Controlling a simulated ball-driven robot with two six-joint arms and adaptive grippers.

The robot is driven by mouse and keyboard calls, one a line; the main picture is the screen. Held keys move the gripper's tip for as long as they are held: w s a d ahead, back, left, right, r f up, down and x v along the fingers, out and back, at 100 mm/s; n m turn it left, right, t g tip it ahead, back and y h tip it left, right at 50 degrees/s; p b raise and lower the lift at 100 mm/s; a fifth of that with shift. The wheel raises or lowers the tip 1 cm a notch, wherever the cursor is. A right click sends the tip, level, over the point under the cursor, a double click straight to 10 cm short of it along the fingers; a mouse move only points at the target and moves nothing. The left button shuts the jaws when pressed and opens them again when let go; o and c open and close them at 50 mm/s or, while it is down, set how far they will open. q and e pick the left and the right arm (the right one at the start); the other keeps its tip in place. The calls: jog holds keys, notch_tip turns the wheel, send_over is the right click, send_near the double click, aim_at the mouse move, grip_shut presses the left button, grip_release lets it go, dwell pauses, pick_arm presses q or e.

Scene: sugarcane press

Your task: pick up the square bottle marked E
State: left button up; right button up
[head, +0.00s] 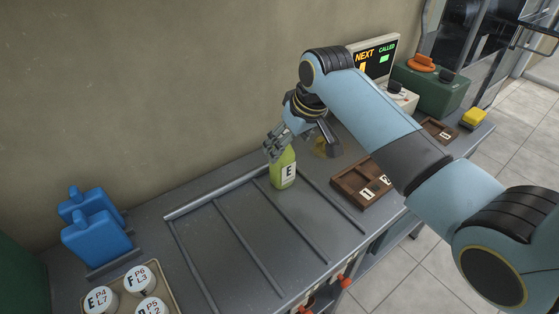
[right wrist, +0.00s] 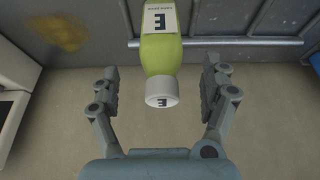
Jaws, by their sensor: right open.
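The square bottle marked E (head: 284,170) is yellow-green with a white label. It stands upright on the grey counter, in a bay between low metal rails near the back. In the right wrist view the bottle (right wrist: 161,50) shows its white cap (right wrist: 161,93), also marked E. My right gripper (head: 277,146) is at the bottle's top in the head view. In the right wrist view my right gripper (right wrist: 162,85) is open, with one finger on each side of the cap and gaps on both sides. My left gripper is not in view.
Low metal rails (head: 245,240) divide the counter. A wooden tray with number tiles (head: 350,187) lies right of the bottle. Blue jugs (head: 98,240) and a tray of labelled round lids (head: 137,277) are at the left. A wall (head: 150,90) stands close behind.

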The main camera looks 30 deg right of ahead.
jog(key=shift+x, duration=0.85)
jog(key=x, duration=0.5)
jog(key=shift+a+r, duration=0.1)
jog(key=shift+a, duration=0.05)
jog(key=shift+r, duration=0.1)
jog(key=c, duration=1.5)
